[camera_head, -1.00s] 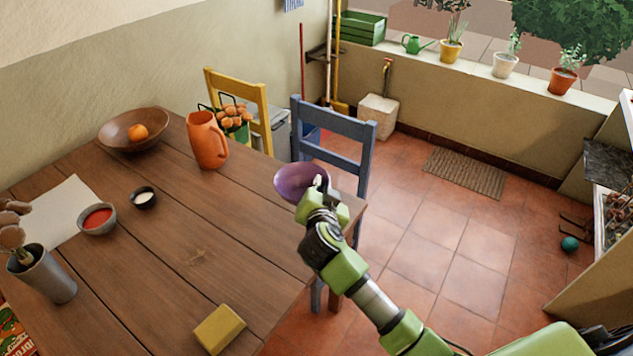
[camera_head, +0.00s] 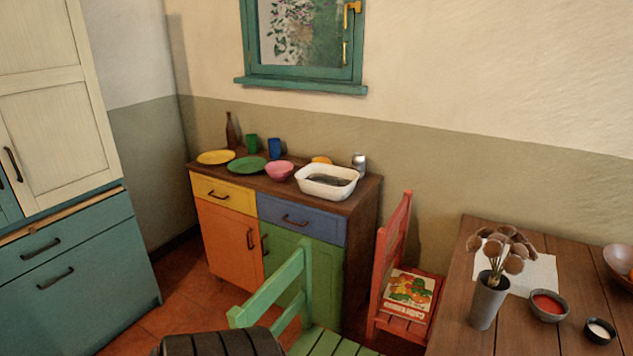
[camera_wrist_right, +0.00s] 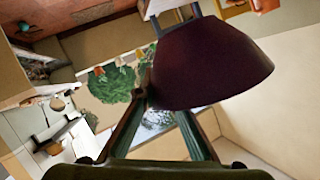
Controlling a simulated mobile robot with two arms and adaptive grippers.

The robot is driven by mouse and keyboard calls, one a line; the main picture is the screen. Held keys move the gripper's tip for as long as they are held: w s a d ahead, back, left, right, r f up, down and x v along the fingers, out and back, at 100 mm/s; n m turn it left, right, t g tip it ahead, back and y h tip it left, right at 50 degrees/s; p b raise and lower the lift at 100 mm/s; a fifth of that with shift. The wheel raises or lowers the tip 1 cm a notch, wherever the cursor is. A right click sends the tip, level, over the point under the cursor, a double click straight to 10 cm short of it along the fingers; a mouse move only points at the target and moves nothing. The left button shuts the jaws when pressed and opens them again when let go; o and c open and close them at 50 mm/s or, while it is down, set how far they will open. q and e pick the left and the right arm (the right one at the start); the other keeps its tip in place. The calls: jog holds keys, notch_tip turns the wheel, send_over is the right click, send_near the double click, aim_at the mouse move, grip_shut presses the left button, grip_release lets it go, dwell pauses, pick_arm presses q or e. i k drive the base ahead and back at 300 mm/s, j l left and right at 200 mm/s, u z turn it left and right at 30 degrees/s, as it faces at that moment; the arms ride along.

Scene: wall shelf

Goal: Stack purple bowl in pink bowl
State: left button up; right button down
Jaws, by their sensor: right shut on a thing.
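The pink bowl (camera_head: 279,171) stands upright on the wooden sideboard (camera_head: 360,192), between a green plate and a white basin in the head view. The purple bowl (camera_wrist_right: 212,68) shows large and dark in the right wrist view. My right gripper (camera_wrist_right: 160,100) is shut on its edge, and the bowl hides part of the fingertips. The right gripper and purple bowl are outside the head view, so their distance from the pink bowl cannot be seen. My left gripper is in neither view.
The white basin (camera_head: 327,182) is close right of the pink bowl, the green plate (camera_head: 246,165) close left. A green cup (camera_head: 252,144) and blue cup (camera_head: 274,148) stand behind. A green chair (camera_head: 285,300) and red chair (camera_head: 393,270) stand in front and right.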

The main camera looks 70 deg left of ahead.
aim_at(280, 177)
jog(key=k+j+u, duration=0.15)
jog(key=j, duration=0.25)
jog(key=k+j+u, duration=0.1)
jog(key=j, duration=0.3)
jog(key=k+j+u, duration=0.15)
jog(key=j, duration=0.25)
jog(key=k+j+u, duration=0.15)
jog(key=j, duration=0.3)
jog(key=k+j+u, duration=0.1)
jog(key=j, duration=0.35)
jog(key=i+j+u, duration=0.5)
jog(key=j, duration=0.5)
jog(key=i+j+u, duration=0.45)
jog(key=i+j, duration=0.35)
